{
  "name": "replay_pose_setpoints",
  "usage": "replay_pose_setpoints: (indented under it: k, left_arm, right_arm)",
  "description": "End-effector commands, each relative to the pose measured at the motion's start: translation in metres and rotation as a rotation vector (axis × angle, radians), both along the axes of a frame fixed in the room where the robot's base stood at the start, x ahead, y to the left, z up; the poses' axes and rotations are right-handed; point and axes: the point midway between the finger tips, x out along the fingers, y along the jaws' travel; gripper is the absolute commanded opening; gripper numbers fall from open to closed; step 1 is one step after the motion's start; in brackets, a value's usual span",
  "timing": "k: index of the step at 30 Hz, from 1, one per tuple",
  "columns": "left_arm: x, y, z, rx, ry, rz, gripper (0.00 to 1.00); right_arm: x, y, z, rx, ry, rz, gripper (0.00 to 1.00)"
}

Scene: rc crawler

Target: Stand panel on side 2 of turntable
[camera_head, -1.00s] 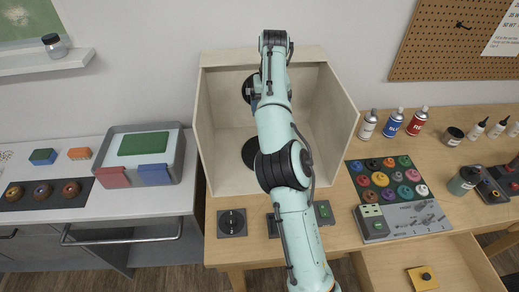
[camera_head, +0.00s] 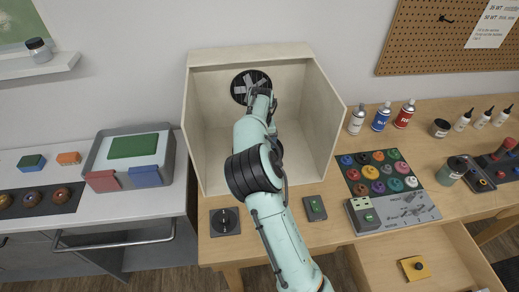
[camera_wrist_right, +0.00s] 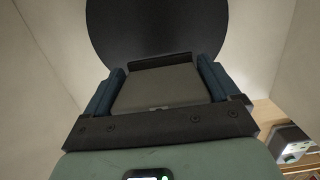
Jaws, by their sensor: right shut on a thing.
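My right arm reaches into the pale open-front booth, with its gripper (camera_head: 262,96) high in front of the booth's back wall. In the right wrist view, the blue fingers of my right gripper (camera_wrist_right: 161,78) are shut on a grey panel (camera_wrist_right: 160,90) with a dark upper edge. A large black disc, seemingly the turntable (camera_wrist_right: 155,30), shows beyond the panel, and I cannot tell whether they touch. In the head view the turntable is mostly hidden behind my arm; a dark edge (camera_head: 279,149) shows beside it. Its side marks cannot be seen. My left gripper is not in view.
The booth walls (camera_head: 322,125) stand close on both sides of my arm. A round fan (camera_head: 240,88) is on its back wall. Spray cans (camera_head: 381,117) and a paint palette (camera_head: 383,172) stand to the right. An open drawer (camera_head: 450,262) juts out at the front.

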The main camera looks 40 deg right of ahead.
Motion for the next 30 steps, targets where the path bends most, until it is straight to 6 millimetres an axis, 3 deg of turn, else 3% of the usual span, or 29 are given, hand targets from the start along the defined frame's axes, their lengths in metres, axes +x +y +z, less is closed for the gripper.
replay_pose_setpoints:
  k: [6, 17, 18, 19, 26, 30]
  left_arm:
    - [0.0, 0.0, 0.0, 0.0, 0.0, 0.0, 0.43]
    - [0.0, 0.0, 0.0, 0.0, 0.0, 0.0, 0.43]
    - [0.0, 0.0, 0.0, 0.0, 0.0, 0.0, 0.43]
    - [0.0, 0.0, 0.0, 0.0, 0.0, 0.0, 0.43]
    - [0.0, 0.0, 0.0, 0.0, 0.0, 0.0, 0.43]
    - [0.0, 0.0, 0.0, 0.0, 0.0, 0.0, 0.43]
  right_arm:
    - [-0.001, 0.0, -0.032, 0.0, 0.004, -0.001, 0.51]
    - [0.0, 0.0, -0.036, 0.001, 0.001, -0.001, 0.51]
    - [0.0, 0.0, -0.036, 0.001, 0.001, -0.001, 0.95]
    - [0.0, 0.0, -0.036, 0.001, 0.001, -0.001, 1.0]
    - [0.0, 0.0, -0.035, 0.0, 0.001, 0.0, 1.0]
    - [-0.001, 0.001, -0.024, 0.0, -0.001, 0.001, 1.0]
